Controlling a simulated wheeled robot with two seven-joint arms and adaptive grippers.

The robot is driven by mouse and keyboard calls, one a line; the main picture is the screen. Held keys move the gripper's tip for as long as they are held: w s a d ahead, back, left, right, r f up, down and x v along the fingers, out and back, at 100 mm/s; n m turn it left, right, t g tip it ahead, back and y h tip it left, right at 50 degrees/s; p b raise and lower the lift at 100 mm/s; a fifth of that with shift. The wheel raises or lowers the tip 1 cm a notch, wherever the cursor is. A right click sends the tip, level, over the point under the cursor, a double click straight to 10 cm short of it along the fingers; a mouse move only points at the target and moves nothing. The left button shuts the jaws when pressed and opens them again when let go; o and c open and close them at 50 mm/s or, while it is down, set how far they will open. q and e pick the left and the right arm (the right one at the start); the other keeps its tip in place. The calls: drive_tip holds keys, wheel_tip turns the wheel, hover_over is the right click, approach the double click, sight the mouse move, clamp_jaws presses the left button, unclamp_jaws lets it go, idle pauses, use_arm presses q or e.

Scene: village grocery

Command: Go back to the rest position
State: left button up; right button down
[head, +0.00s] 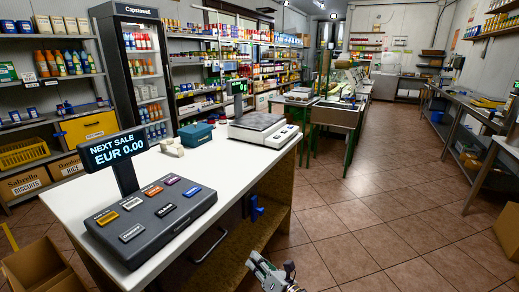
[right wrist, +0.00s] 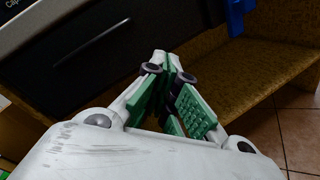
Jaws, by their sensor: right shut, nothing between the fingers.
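My right gripper (head: 280,270) shows at the bottom of the head view, in front of the counter (head: 225,235) and low beside its right end. In the right wrist view its green-padded fingers (right wrist: 167,68) meet at the tips, shut and empty. Behind them are the counter's dark drawer front (right wrist: 90,45) and its wooden shelf (right wrist: 260,72). They appear apart from both. My left gripper is in neither view.
On the counter stand a register display (head: 119,150), a key panel (head: 150,213), a teal box (head: 196,135) and a scale (head: 262,128). A blue item (head: 257,208) hangs on the counter's side. A cardboard box (head: 38,268) stands at left. Tiled floor (head: 390,220) is open at right.

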drive_tip(key=w+d+f+m+g+h, duration=0.1)
drive_tip(key=w+d+f+m+h, duration=0.2)
drive_tip(key=d+m, duration=0.45)
drive_tip(key=d+f+m+g+h, duration=0.15)
drive_tip(key=d+m+h, duration=0.35)
drive_tip(key=m, duration=0.5)
drive_tip(key=w+d+f+m+h, duration=0.2)
drive_tip(key=d+f+m+h, duration=0.2)
drive_tip(key=d+m, duration=0.4)
use_arm(q)
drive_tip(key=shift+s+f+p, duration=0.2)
drive_tip(key=shift+p, duration=0.65)
use_arm(e)
drive_tip(key=s+f+m+g, duration=0.2)
drive_tip(key=s+f+g, duration=0.1)
drive_tip(key=s+f, duration=0.4)
drive_tip(key=s+f+m+g, duration=0.3)
drive_tip(key=s+f, duration=0.4)
drive_tip(key=s, duration=0.6)
drive_tip(key=s+f+m+g+y, duration=0.1)
drive_tip(key=s+f+m+g, duration=0.2)
drive_tip(key=s+f, duration=0.4)
drive_tip(key=s, duration=0.3)
drive_tip(key=shift+s+f, duration=0.2)
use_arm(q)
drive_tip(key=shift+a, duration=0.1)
use_arm(e)
drive_tip(key=shift+d, duration=0.1)
